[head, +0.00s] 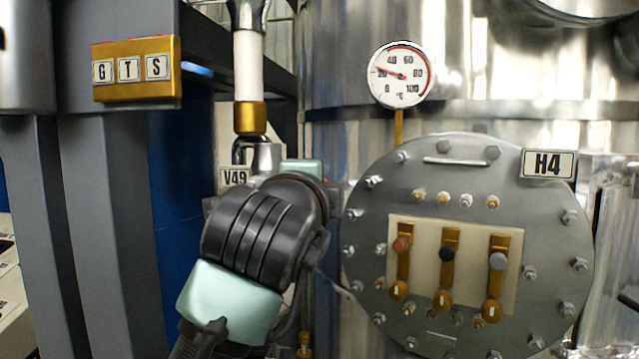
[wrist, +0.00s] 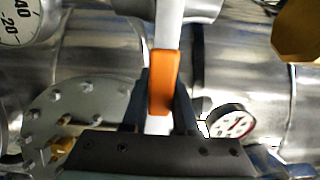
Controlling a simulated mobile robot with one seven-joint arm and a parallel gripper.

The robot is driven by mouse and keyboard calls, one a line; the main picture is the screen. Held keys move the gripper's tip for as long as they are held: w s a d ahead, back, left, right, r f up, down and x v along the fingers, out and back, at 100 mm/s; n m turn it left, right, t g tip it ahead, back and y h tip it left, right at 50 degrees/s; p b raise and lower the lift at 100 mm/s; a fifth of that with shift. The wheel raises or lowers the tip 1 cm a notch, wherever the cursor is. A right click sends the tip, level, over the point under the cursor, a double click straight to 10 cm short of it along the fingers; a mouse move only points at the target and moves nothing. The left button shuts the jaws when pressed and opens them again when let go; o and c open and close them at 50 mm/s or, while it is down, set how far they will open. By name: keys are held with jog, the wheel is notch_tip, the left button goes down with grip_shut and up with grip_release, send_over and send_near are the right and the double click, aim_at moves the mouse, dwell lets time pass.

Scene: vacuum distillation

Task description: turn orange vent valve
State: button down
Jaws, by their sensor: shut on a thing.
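The orange vent valve handle (wrist: 164,75) stands upright in the middle of the wrist view, on a pale grey stem or pipe. My gripper (wrist: 162,100) is shut on it, with one dark finger on each side. In the head view my dark and pale-green wrist covers the fingers and the orange handle, so neither shows there. A V49 label (head: 235,178) shows just beside my wrist, under a white pipe with a gold collar (head: 250,117).
A steel vessel with a round bolted H4 flange (head: 460,160) stands close on the right, with several gold-handled levers. A dial gauge (head: 400,74) sits above it. A gold GTS box (head: 137,69) and grey posts are at left. Another gauge (wrist: 230,122) is near my fingers.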

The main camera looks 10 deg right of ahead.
jog(key=shift+f, duration=0.1)
jog(key=c, duration=0.7)
grip_release()
jog(key=b+v, duration=0.4)
jog(key=v, duration=0.9)
jog(key=shift+b, duration=0.35)
